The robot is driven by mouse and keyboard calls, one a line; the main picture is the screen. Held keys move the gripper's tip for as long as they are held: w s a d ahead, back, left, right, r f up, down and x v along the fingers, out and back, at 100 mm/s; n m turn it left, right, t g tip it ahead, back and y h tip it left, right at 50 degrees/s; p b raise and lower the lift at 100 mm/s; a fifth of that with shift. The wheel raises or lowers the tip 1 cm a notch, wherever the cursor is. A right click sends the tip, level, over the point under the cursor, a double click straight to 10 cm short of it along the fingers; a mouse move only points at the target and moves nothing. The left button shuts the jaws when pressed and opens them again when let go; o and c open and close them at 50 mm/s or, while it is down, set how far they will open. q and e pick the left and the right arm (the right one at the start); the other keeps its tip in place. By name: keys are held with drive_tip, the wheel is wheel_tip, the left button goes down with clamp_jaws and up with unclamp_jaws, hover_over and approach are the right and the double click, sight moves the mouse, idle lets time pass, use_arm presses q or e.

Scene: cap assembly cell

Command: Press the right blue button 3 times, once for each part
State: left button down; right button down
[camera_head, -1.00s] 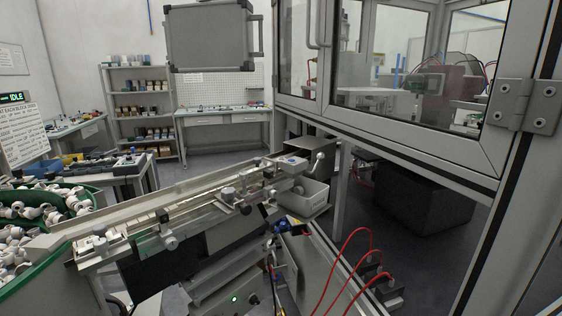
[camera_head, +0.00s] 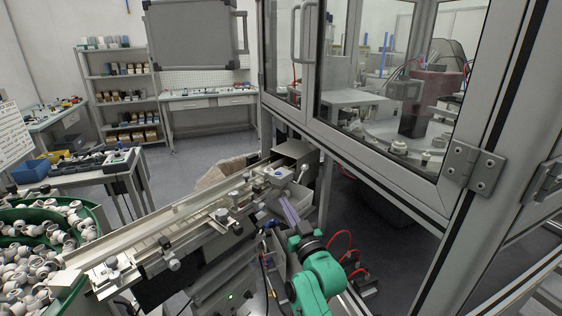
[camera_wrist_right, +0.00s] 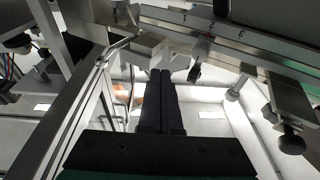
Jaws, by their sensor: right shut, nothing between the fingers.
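A pale box with a bluish top (camera_head: 279,173) sits at the far right end of the inclined rail in the head view. I cannot make out for certain which part is the right blue button. My left gripper is not in view.
The rail (camera_head: 165,240) runs from the green tub of white fittings (camera_head: 40,240) to the box. A glazed machine frame (camera_head: 400,180) stands close on the right, with red hoses (camera_head: 345,237) below.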

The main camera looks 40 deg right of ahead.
sight(281, 179)
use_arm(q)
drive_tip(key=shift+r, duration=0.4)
use_arm(e)
wheel_tip(281, 179, up, 6)
drive_tip(key=s+d+t+h, duration=0.1)
drive_tip(key=s, duration=0.1)
drive_tip(key=shift+r, duration=0.15)
